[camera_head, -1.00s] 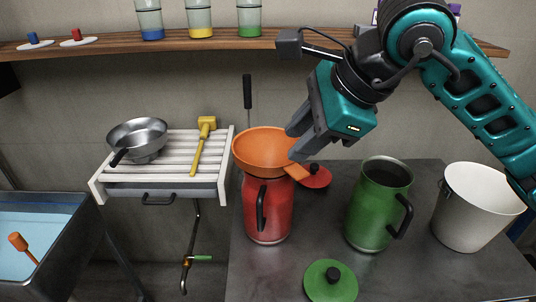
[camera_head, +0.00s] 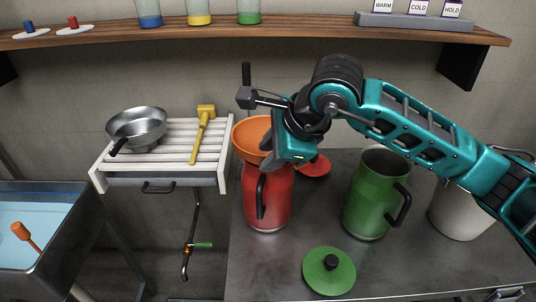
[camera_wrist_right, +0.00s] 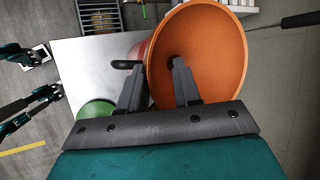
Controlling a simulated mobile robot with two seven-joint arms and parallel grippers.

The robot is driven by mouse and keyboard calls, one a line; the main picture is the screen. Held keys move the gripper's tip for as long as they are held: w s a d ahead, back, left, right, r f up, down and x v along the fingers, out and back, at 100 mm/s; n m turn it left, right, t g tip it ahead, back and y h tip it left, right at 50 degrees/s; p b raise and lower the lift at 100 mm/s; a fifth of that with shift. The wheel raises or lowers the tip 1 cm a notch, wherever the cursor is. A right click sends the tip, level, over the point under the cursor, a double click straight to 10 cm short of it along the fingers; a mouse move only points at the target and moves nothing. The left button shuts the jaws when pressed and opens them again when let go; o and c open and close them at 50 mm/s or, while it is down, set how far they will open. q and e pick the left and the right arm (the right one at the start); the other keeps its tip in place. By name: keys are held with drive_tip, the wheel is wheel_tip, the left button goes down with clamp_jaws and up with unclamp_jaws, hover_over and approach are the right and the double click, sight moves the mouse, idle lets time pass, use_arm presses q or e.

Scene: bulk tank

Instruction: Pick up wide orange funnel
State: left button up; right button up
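The wide orange funnel (camera_head: 247,134) sits in the top of the red jug (camera_head: 267,203), its bowl facing up. My right gripper (camera_head: 267,150) is at the funnel's right side, its fingers pointing down. In the right wrist view the gripper (camera_wrist_right: 156,78) has its fingers apart. One finger is inside the funnel bowl (camera_wrist_right: 215,50) and the other is outside, with the rim between them. I cannot tell whether either finger touches the wall. My left gripper is not in the head view; small teal and black parts of mine show at the left edge of the wrist view.
A green jug (camera_head: 368,207) stands right of the red jug, with a green lid (camera_head: 329,271) in front and a red lid (camera_head: 316,166) behind. A white bucket (camera_head: 455,212) is behind my right arm. A slatted rack (camera_head: 178,150) holds a steel pan and yellow mallet.

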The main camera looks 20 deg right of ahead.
drive_tip(key=shift+w+a+f, duration=0.1)
drive_tip(key=shift+w+f, duration=0.1)
drive_tip(key=shift+f, duration=0.15)
drive_tip(key=shift+c, duration=0.3)
clamp_jaws()
drive_tip(key=shift+r, duration=0.15)
